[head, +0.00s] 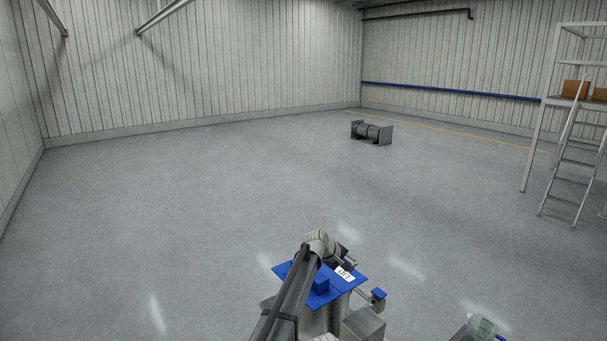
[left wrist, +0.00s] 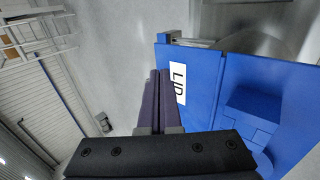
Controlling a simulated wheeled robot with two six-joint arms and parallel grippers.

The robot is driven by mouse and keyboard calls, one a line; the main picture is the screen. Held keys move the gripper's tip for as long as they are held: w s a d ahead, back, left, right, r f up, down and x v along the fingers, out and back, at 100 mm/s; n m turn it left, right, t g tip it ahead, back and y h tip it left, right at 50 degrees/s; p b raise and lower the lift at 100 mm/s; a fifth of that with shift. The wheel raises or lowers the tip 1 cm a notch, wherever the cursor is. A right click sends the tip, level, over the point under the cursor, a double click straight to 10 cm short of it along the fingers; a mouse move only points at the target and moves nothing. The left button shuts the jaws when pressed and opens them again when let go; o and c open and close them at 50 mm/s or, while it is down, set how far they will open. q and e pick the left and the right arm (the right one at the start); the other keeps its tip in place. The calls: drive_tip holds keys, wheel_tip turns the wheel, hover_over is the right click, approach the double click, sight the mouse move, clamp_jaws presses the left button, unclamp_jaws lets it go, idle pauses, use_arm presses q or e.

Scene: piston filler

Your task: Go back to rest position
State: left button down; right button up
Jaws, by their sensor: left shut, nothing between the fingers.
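My left arm reaches up from the bottom of the head view, with its left gripper (head: 347,262) over the far side of the piston filler. In the left wrist view the gripper's two dark fingers (left wrist: 160,78) are together and hold nothing. A blue lid (head: 352,283) with a white "LID" label lies on top of the machine, below the gripper. In the left wrist view the lid (left wrist: 203,75) fills the right side, beside the fingers; I cannot tell whether they touch. My right gripper is not in view.
A grey metal box (head: 362,325) and a small blue-topped part (head: 378,295) stand right of the lid. A pale translucent object (head: 482,325) is at the bottom right. A dark machine part (head: 372,132) lies far off. A white ladder platform (head: 531,125) stands right. The left floor is clear.

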use_arm(q)
drive_tip(key=shift+s+a+r, duration=0.1)
drive_tip(key=shift+s+a, duration=0.35)
drive_tip(key=shift+s, duration=0.2)
drive_tip(key=shift+s+a, duration=0.45)
drive_tip(key=shift+s, duration=0.15)
drive_tip(key=s+a+f+m+g+y, duration=0.1)
drive_tip(key=s+a+f+m+y, duration=0.1)
drive_tip(key=s+a, duration=0.95)
drive_tip(key=s+a+f+m+g+y, duration=0.25)
drive_tip(key=s+a, duration=0.65)
drive_tip(key=s, duration=0.6)
drive_tip(key=s+a+f+m+g+y, duration=0.1)
drive_tip(key=s+a+m+y, duration=0.15)
drive_tip(key=s+a, duration=0.9)
drive_tip(key=s+d+f+m+b, duration=0.2)
drive_tip(key=s+d+f+b, duration=0.1)
drive_tip(key=d, duration=0.3)
drive_tip(key=s+d+f+m+y+b, duration=0.1)
drive_tip(key=s+d+f+m+b, duration=0.1)
drive_tip(key=s+d+f+b, duration=0.2)
drive_tip(key=shift+d+f+g+b, duration=0.35)
drive_tip(key=shift+d+f+b, duration=0.3)
drive_tip(key=shift+d, duration=0.4)
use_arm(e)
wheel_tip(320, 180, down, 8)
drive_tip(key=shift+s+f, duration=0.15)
